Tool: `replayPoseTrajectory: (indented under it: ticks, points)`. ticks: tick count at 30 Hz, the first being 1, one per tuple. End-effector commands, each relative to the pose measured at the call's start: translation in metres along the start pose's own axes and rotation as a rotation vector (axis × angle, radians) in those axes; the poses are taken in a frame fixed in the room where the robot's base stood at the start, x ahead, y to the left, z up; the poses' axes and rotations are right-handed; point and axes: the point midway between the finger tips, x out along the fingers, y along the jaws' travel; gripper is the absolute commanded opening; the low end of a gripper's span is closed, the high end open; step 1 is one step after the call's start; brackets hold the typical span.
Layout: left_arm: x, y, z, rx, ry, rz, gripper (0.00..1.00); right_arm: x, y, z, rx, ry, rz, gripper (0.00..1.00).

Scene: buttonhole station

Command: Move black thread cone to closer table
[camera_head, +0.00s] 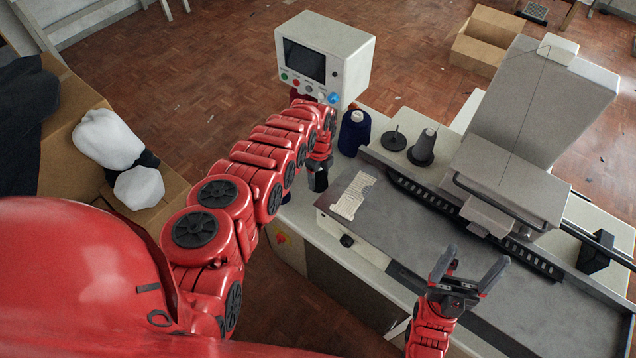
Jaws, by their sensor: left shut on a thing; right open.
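My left gripper (319,160) hangs at the end of the red arm, below the control box, over the near left edge of the machine table. It is shut on a small black thing (318,181), apparently the black thread cone; the arm hides much of it, so its shape is unclear. A dark blue thread cone (354,132) stands upright just right of this gripper. A dark grey cone (424,146) stands on a spindle base further right. My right gripper (467,274) is open and empty over the grey machine bed, at the lower right.
The control box (325,55) stands behind the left arm. The buttonhole machine (513,150) fills the right. An empty black spool base (394,140) and a white card (353,196) lie near the cones. Cardboard boxes (171,187) with white bundles stand at left.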

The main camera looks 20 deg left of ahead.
Motion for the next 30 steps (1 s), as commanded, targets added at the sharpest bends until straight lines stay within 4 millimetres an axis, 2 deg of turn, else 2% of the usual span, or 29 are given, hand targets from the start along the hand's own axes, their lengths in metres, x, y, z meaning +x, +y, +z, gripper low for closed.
replayPoseTrajectory:
  ticks: [6, 7, 9, 17, 22, 23, 27, 30]
  points:
    - [0.016, 0.002, 0.000, 0.001, -0.003, 0.001, 0.09, -0.005, 0.000, 0.001, 0.000, 0.000, 0.000, 0.83]
    - [0.029, 0.001, -0.001, 0.003, -0.003, 0.000, 0.09, -0.017, -0.001, 0.003, 0.000, 0.000, 0.000, 0.83]
    - [0.038, 0.000, 0.000, 0.001, -0.004, -0.001, 0.08, -0.027, -0.001, 0.005, 0.000, 0.000, 0.000, 0.83]
    - [0.036, 0.001, 0.001, 0.001, -0.003, 0.000, 0.08, -0.024, -0.001, 0.004, 0.000, 0.000, 0.000, 0.83]
    - [0.041, 0.001, 0.001, 0.000, -0.003, 0.000, 0.08, -0.030, -0.002, 0.005, 0.000, 0.000, 0.000, 0.83]
    - [0.040, 0.001, 0.001, 0.001, -0.003, 0.000, 0.73, -0.028, -0.001, 0.005, 0.000, 0.000, 0.000, 0.83]
    - [0.040, 0.001, 0.001, 0.000, -0.003, 0.000, 0.98, -0.028, -0.001, 0.005, 0.000, 0.000, 0.000, 0.83]
    - [0.040, 0.001, 0.001, 0.000, -0.003, 0.000, 1.00, -0.028, -0.001, 0.005, 0.000, 0.000, 0.000, 0.83]
